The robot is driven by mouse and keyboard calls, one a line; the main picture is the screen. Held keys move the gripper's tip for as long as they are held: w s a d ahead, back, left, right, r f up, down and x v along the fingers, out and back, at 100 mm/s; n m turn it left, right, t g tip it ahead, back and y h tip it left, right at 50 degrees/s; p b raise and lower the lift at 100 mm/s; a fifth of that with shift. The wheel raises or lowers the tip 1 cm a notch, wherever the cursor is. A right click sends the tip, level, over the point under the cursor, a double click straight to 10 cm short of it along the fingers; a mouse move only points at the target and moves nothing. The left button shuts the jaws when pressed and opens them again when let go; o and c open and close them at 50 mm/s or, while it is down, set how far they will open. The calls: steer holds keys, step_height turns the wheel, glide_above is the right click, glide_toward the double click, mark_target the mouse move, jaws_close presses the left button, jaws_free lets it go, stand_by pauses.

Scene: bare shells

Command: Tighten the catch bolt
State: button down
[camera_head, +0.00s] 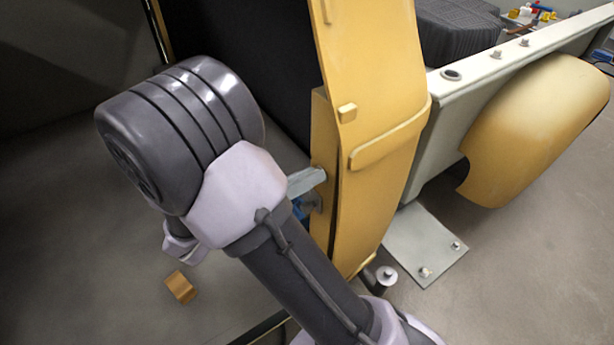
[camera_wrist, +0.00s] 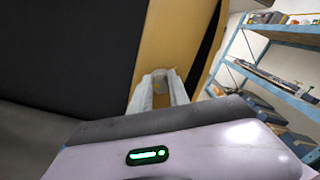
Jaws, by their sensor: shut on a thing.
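A yellow body shell pillar (camera_head: 375,130) stands upright in the middle of the head view. My gripper (camera_head: 308,182) reaches its left inner face; my arm hides most of it there. In the wrist view the two pale fingers of my gripper (camera_wrist: 160,92) point at the yellow face and close around a small, dull, round-ended piece, which looks like the catch bolt (camera_wrist: 159,82). The bolt sits against the yellow face. Its thread and how deep it sits are hidden. In the head view I cannot make out the bolt.
A pale sill rail (camera_head: 500,68) and a curved yellow panel (camera_head: 535,125) lie right of the pillar. A bolted floor plate (camera_head: 425,243) is below. A small brown block (camera_head: 181,287) lies on the floor. Blue shelving (camera_wrist: 275,70) stands at right in the wrist view.

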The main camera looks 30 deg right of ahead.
steer(key=shift+r+m+p, duration=0.1)
steer(key=shift+m+p, duration=0.2)
steer(key=shift+s+f+m+p, duration=0.15)
steer(key=shift+m+p, duration=0.15)
steer(key=shift+m, duration=3.65)
steer(key=shift+s+f+m+p, duration=0.15)
steer(key=shift+m+p, duration=0.2)
steer(key=shift+m, duration=3.65)
steer(key=shift+s+f+m+p, duration=0.15)
steer(key=shift+m+p, duration=0.15)
steer(key=shift+m, duration=3.65)
steer(key=c, duration=1.3)
jaws_free()
steer(key=shift+o, duration=0.2)
